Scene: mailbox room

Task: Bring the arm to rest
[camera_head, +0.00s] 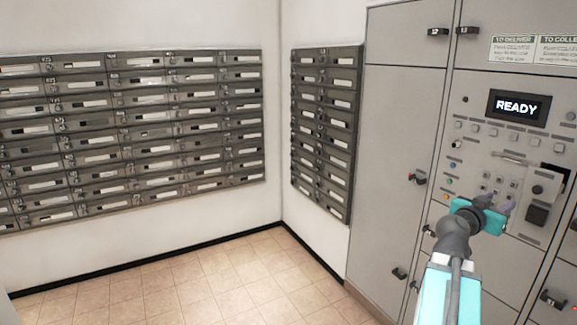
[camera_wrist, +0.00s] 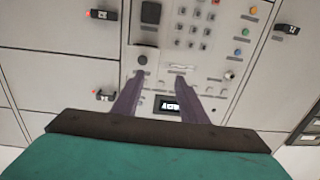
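My gripper (camera_head: 492,205) is in front of the locker's control panel at the right in the head view, with my arm reaching up to it from the bottom right. In the wrist view my gripper (camera_wrist: 168,98) shows two purple fingers spread apart, with nothing between them. The control panel (camera_wrist: 185,60) lies beyond the fingers, with a keypad, coloured buttons and a small lit display. I cannot tell whether the fingertips touch the panel.
Rows of mailboxes (camera_head: 130,130) hang on the left wall, and more mailboxes (camera_head: 325,130) on the wall beside the lockers. The tiled floor (camera_head: 215,285) is clear.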

